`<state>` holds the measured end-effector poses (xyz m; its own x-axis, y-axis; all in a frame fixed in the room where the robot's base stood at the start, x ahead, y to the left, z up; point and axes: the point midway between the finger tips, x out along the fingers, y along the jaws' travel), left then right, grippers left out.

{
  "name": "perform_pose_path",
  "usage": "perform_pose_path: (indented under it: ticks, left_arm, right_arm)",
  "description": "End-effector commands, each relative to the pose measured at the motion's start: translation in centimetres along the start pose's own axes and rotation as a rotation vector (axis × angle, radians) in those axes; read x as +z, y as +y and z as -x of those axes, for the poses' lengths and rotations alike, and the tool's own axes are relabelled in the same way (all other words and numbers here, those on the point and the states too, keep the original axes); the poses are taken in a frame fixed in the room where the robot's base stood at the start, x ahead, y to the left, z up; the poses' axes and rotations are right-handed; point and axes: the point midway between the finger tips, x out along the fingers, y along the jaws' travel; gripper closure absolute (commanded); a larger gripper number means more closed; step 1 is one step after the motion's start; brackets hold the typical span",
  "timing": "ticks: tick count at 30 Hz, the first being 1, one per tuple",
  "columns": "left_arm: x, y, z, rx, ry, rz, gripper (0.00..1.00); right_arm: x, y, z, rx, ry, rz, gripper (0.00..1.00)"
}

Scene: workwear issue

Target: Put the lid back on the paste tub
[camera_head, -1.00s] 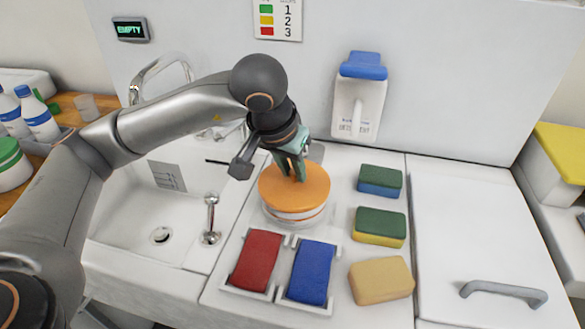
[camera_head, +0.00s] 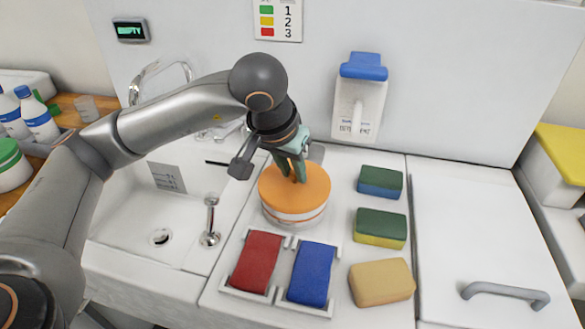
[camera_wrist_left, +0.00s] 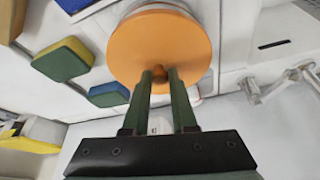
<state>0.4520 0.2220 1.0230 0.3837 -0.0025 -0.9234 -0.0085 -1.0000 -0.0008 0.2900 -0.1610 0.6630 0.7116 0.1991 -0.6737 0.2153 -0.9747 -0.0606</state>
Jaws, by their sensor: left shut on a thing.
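The orange lid (camera_head: 310,190) lies flat over the white paste tub (camera_head: 297,219), which stands on the white counter beside the sink. My left gripper (camera_head: 293,177) reaches down from above and is shut on the knob at the middle of the lid. In the left wrist view the lid (camera_wrist_left: 160,40) shows as a wide orange disc, and the green fingers of my left gripper (camera_wrist_left: 160,76) close on its small knob. The lid appears level on the tub; whether it is fully seated cannot be told. My right gripper is not in view.
Red (camera_head: 256,262) and blue (camera_head: 311,273) pads lie in holders in front of the tub. Several sponges, one of them tan (camera_head: 381,281), lie to its right. The sink (camera_head: 150,215) is on the left, with a tap behind. A soap dispenser (camera_head: 359,100) hangs on the wall.

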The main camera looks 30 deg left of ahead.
Motion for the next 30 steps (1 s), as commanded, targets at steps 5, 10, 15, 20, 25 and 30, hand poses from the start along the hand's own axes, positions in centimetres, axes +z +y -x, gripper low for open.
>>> perform_pose_path:
  ticks: [5,10,15,20,25,30]
  left_arm:
    - [0.01,0.01,-0.03,0.0,0.0,0.0,1.0]
    - [0.08,0.01,-0.18,0.0,0.0,0.0,1.0]
    - [0.15,0.01,-0.33,0.0,0.0,0.0,1.0]
    - [0.16,0.02,-0.31,0.0,0.0,0.0,1.0]
    - [0.14,0.02,-0.29,0.0,0.0,0.0,1.0]
    - [0.14,0.02,-0.3,0.0,0.0,0.0,1.0]
  right_arm:
    - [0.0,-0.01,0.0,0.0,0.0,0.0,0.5]
    - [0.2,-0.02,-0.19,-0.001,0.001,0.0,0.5]
    - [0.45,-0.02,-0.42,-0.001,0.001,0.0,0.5]
    - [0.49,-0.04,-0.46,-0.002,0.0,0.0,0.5]
    - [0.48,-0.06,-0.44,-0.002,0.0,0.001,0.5]
    - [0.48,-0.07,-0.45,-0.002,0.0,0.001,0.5]
